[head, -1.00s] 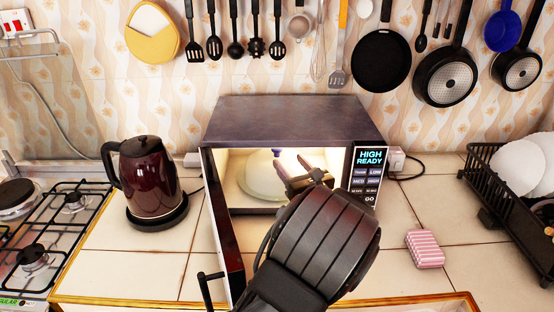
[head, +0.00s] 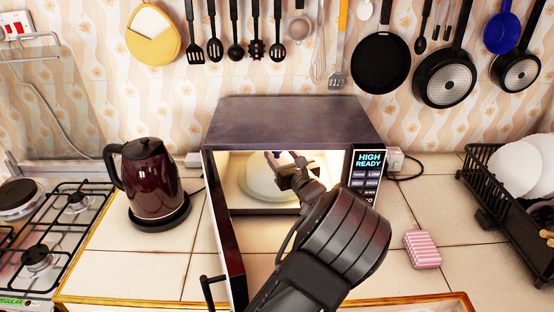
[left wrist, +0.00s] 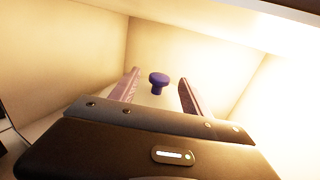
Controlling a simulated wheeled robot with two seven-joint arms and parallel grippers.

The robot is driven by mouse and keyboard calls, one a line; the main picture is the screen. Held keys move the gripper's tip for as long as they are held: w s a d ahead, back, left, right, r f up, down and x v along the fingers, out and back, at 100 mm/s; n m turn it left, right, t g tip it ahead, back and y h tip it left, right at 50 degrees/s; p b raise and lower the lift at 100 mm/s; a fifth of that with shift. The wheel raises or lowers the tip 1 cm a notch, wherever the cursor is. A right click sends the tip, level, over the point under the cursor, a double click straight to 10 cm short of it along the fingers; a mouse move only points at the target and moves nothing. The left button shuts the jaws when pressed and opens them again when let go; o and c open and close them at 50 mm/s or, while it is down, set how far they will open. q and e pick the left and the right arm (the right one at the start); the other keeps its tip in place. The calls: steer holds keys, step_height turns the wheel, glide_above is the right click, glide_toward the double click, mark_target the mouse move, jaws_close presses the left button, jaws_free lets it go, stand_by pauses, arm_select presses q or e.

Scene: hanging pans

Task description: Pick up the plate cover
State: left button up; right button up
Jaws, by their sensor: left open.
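The plate cover (head: 262,184) is a pale translucent dome inside the open microwave. Its purple knob is at the top; in the left wrist view the knob (left wrist: 158,79) appears between my two fingers, with space on both sides. My left gripper (head: 286,157) is open and inside the microwave, at the knob. It also shows in the left wrist view (left wrist: 159,80), its body hiding most of the dome. I cannot tell whether the fingertips are level with the knob in depth. My right gripper is not in view.
The microwave (head: 290,122) surrounds the gripper with close walls and ceiling; its door (head: 225,230) stands open at left. A kettle (head: 152,178) is left, a pink striped sponge (head: 422,249) right, and a dish rack (head: 490,200) far right. Pans hang above.

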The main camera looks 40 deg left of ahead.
arm_select(q)
steer(key=shift+x, duration=0.8)
steer(key=shift+c, duration=0.2)
jaws_close()
